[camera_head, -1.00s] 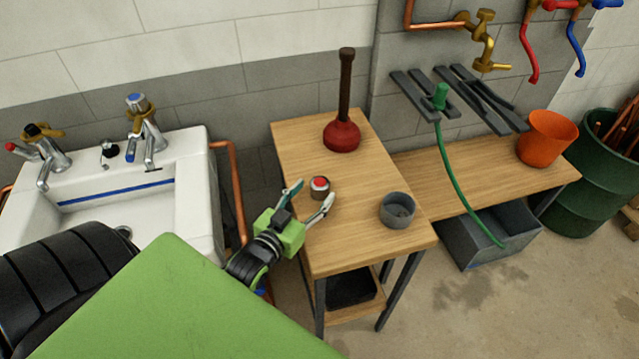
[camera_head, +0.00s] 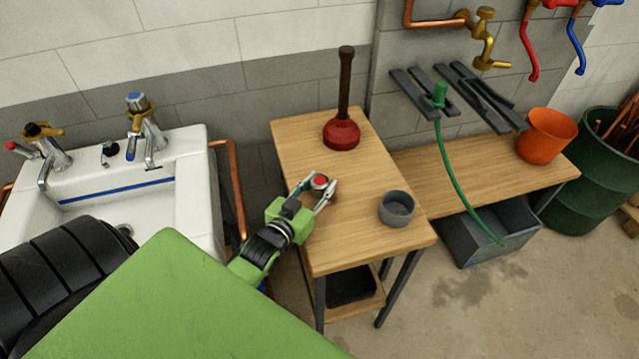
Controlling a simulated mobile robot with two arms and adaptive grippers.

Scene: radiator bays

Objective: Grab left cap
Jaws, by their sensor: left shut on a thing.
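The cap (camera_head: 320,181) is small and round, with a red top and a metallic side. It is at the left part of the wooden table (camera_head: 375,165), near the table's left edge. My left gripper (camera_head: 319,187) is closed around the cap, one finger on each side of it. The cap's lower side is partly hidden by the fingers. I cannot tell whether the cap touches the table. My right gripper is not in view.
A grey round cup (camera_head: 396,209) stands right of the cap on the table. A red plunger (camera_head: 342,132) stands behind it. The white sink (camera_head: 190,185) is at left. A lower bench with an orange bucket (camera_head: 546,137) is at right.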

